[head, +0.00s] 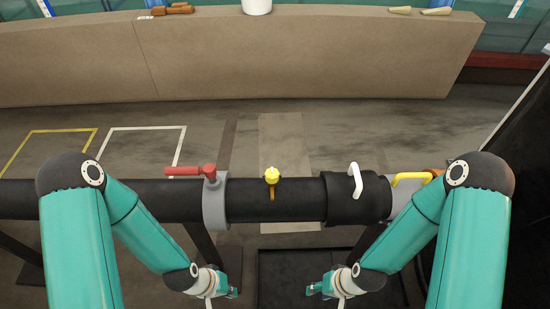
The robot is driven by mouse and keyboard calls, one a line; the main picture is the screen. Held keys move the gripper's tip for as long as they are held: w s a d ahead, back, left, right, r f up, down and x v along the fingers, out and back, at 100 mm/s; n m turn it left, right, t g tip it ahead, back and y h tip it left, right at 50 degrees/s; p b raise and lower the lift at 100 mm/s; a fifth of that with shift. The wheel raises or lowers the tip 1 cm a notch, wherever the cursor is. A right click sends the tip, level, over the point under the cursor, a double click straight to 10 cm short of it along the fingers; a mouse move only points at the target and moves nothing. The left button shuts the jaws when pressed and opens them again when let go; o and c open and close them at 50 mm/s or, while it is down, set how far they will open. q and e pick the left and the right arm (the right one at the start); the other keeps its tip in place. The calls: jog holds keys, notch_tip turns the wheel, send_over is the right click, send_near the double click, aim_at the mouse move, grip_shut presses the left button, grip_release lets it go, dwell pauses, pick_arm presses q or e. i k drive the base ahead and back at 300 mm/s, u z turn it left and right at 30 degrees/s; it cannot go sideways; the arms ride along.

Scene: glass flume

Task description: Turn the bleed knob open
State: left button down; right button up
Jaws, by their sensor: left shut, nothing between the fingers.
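A black pipe (160,194) runs across the view. A small yellow knob (272,174) stands upright on its middle, apparently the bleed knob, with an orange-brown piece below it. My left gripper (232,292) is shut and empty, low in front of the pipe and left of the knob. My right gripper (312,289) is low in front of the pipe, right of the knob. Its fingers are too small to tell open from shut. Neither gripper touches the knob.
A red lever (186,171) sits on a grey collar (214,205) left of the knob. A white handle (355,178) and a yellow handle (408,179) stand to its right. A long tan block (300,55) lies beyond, across open floor.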

aim_at(272, 175)
jog(key=u, duration=0.5)
jog(key=k, duration=1.2)
jog(key=u, duration=0.65)
jog(key=i, duration=0.5)
jog(key=z, duration=0.05)
